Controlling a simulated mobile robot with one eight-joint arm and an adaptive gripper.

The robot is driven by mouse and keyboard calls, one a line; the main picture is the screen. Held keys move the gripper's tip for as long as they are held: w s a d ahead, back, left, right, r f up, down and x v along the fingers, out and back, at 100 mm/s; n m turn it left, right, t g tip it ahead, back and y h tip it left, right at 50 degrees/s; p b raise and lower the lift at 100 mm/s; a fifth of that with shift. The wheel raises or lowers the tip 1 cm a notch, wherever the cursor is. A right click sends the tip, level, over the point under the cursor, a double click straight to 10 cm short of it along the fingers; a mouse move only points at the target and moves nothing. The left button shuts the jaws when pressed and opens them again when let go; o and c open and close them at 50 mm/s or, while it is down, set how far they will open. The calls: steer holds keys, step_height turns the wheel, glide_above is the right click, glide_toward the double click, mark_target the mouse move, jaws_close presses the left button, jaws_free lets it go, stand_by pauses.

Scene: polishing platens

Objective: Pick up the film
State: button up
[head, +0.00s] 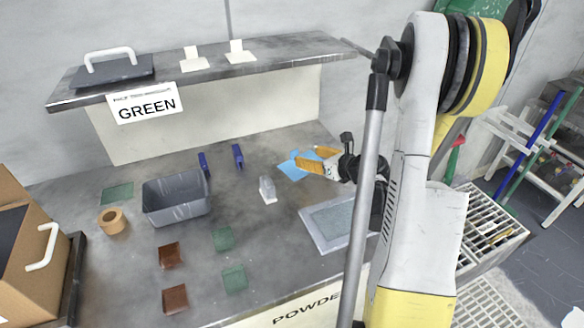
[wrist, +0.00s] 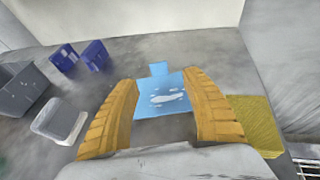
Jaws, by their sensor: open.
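A thin light-blue sheet, which I take to be the film (head: 289,170), lies flat on the grey bench towards the back. In the wrist view the film (wrist: 166,97) has a small tab at its far edge and white marks on its face. My gripper (head: 311,160) has orange ribbed fingers and is at the film's right side in the head view, covering part of it. In the wrist view my gripper (wrist: 160,84) is open, one finger on each side of the film, with nothing held. I cannot tell the fingers' height above the bench.
Two dark-blue blocks (wrist: 80,58), a clear white-capped container (head: 267,190) and a grey bin (head: 176,200) stand to the left. A yellow pad (wrist: 257,125) lies right of the fingers. A shelf (head: 215,66) overhangs the back. A shallow tray (head: 318,242) lies nearer the front.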

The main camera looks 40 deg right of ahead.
mark_target(295, 153)
steer(key=b+x, duration=0.3)
steer(key=x, duration=0.5)
steer(key=shift+w+a+f, duration=0.15)
steer(key=shift+w+f, duration=0.05)
steer(key=shift+f, duration=0.05)
steer(key=shift+r, duration=0.1)
steer(key=shift+c, duration=0.2)
steer(key=c, duration=0.9)
